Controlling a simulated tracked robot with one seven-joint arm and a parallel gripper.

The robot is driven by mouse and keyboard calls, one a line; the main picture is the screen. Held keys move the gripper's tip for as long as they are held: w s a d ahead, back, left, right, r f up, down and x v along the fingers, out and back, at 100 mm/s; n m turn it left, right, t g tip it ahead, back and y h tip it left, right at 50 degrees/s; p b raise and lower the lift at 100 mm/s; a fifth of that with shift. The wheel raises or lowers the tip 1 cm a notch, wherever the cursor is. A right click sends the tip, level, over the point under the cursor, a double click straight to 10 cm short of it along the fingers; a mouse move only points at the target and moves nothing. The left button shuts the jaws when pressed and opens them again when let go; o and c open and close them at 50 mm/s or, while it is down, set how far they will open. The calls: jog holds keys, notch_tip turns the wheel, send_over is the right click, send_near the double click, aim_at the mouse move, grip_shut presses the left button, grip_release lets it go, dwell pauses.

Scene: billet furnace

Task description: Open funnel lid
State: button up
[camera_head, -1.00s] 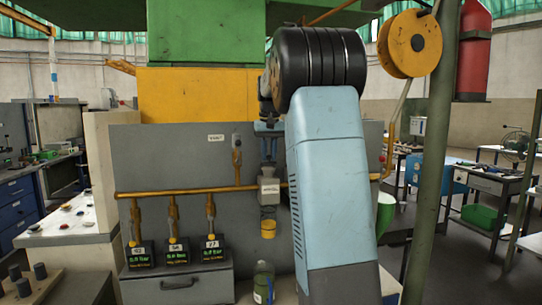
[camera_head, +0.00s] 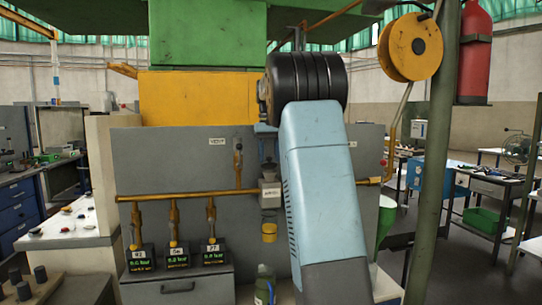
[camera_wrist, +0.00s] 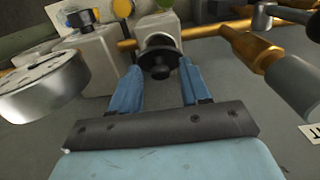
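In the wrist view, my gripper (camera_wrist: 158,78) has its two blue fingers apart. A dark round knob with a stem (camera_wrist: 160,60) lies between and just beyond the fingertips; I cannot tell whether they touch it. The knob sits in front of a pale grey housing (camera_wrist: 158,28). In the head view, a small labelled grey box (camera_head: 270,192) hangs on the yellow pipe, with a yellow cup (camera_head: 269,232) below it. My arm hides most of the gripper there. No part is clearly recognisable as the funnel lid.
The yellow pipe (camera_head: 150,197) runs along the grey panel (camera_head: 185,148), with several valves and gauges. A green bottle (camera_head: 265,282) stands below. A green post (camera_head: 432,160) rises at the right.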

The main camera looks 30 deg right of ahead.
jog(key=shift+r, duration=0.15)
notch_tip(320, 180, up, 13)
jog(key=shift+w+r, duration=0.2)
dwell(0.5)
jog(key=shift+s+d, duration=0.15)
jog(key=shift+c, duration=1.3)
jog(key=s+m+t, duration=0.1)
jog(key=s+d+m+t, duration=0.1)
jog(key=s+m, duration=0.1)
jog(key=s+m+y, duration=0.1)
jog(key=shift+s+d+f+m+t, duration=0.15)
jog(key=shift+s+d+m+t, duration=0.15)
jog(key=shift+s+d+t, duration=0.1)
grip_shut()
jog(key=s+a+f+m+t, duration=0.1)
jog(key=s+f+m+t, duration=0.25)
jog(key=s+m, duration=0.45)
jog(key=m+t, duration=0.2)
send_near(269, 158)
jog(key=s+f+x, duration=0.1)
jog(key=x, duration=0.5)
jog(key=shift+w+d+g+h, duration=0.15)
jog(key=shift+w+g+h, duration=0.1)
jog(key=shift+w+h, duration=0.2)
